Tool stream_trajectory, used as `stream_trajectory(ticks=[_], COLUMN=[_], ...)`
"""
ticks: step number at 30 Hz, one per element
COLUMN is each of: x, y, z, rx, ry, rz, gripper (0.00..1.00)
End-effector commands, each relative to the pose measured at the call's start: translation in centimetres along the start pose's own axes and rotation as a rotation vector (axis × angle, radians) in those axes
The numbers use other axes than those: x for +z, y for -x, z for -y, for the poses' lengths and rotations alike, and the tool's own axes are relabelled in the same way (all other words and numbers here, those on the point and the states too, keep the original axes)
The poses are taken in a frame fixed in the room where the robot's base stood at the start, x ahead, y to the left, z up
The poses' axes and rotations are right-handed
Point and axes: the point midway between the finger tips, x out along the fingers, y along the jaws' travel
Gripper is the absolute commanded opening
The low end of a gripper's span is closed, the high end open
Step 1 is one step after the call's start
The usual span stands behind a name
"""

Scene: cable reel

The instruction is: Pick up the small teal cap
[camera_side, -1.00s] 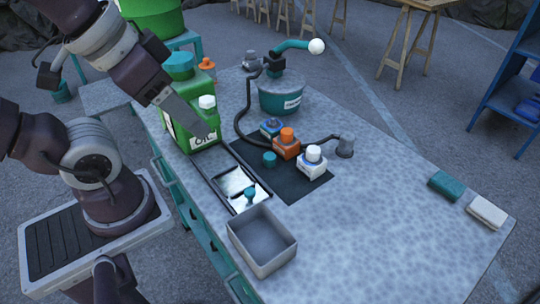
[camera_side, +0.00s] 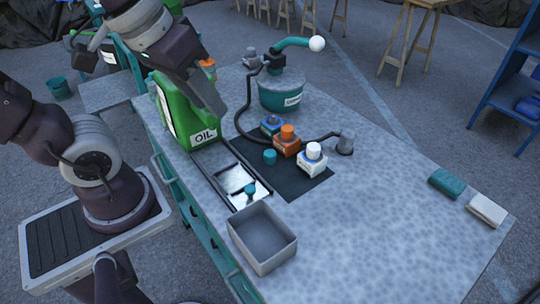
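A small teal cap (camera_side: 269,157) sits on the dark mat (camera_side: 300,187), left of the orange bottle (camera_side: 287,141). My gripper (camera_side: 212,105) is over the upper part of the green oil can (camera_side: 185,112), up and to the left of the teal cap and apart from it. The gripper is seen edge-on, so I cannot tell whether its fingers are open or shut. The arm and gripper hide the top of the oil can.
A white bottle (camera_side: 312,160) and a blue-topped box (camera_side: 270,126) stand near the orange bottle. A black hose (camera_side: 240,125) curves behind them from the teal pot (camera_side: 281,98). A grey bin (camera_side: 262,240) is at the front. The table's right side is mostly clear.

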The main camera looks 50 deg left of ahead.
Motion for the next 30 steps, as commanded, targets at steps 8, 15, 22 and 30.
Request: stream_trajectory(ticks=[8,15,22,30], x=[-9.2,-9.8,-8.8,-6.9], y=[-14.1,-25.0,-27.9,-32.0], z=[1.4,4.2,5.0,5.6], rx=[-0.221,-0.434,-0.459,-0.458], ry=[0.820,1.234,1.279,1.278], rz=[0.185,0.162,0.153,0.155], gripper=[0.35,0.35,0.35,0.35])
